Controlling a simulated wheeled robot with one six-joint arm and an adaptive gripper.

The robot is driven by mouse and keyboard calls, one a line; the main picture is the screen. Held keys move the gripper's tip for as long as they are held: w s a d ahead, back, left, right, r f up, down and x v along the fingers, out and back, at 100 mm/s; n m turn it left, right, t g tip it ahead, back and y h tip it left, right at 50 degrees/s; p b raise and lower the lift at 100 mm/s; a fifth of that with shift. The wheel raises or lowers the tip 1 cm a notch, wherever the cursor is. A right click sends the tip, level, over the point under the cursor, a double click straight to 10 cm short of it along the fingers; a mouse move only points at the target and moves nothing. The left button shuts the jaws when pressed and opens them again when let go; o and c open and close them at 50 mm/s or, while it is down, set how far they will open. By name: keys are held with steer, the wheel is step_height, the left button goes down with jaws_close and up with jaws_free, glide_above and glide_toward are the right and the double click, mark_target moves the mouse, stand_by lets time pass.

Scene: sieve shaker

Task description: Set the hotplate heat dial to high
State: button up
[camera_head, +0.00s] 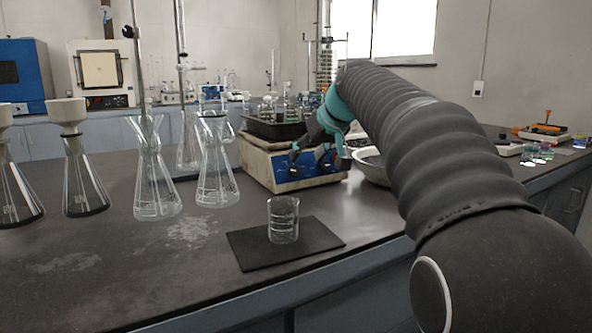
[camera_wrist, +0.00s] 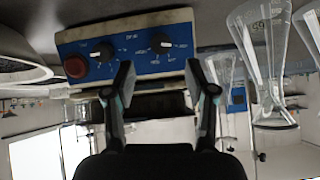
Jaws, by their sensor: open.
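The hotplate (camera_head: 258,168) is a pale box with a blue front panel on the dark bench, in the middle of the head view. In the wrist view, where the room looks upside down, its blue panel (camera_wrist: 135,62) carries a dark dial (camera_wrist: 103,52), a second dark dial (camera_wrist: 160,42) and a red button (camera_wrist: 75,67). I cannot read which dial is for heat or its exact setting. My gripper (camera_head: 314,158) is in front of the panel; in the wrist view my gripper (camera_wrist: 160,78) is open, its fingers apart with nothing between them. Contact with a dial is not visible.
A dark tray (camera_head: 270,130) with glassware sits on the hotplate. A metal bowl (camera_head: 372,166) stands to its right. Glass flasks (camera_head: 216,165) stand to its left. A beaker (camera_head: 283,222) stands on a black mat (camera_head: 250,250) in front. Bare bench lies left of the mat.

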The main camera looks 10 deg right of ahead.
mark_target(296, 169)
steer(key=x, duration=0.7)
steer(key=shift+a, duration=0.1)
steer(key=shift+s, duration=0.1)
steer(key=shift+c, duration=0.2)
steer(key=shift+r, duration=0.1)
jaws_close()
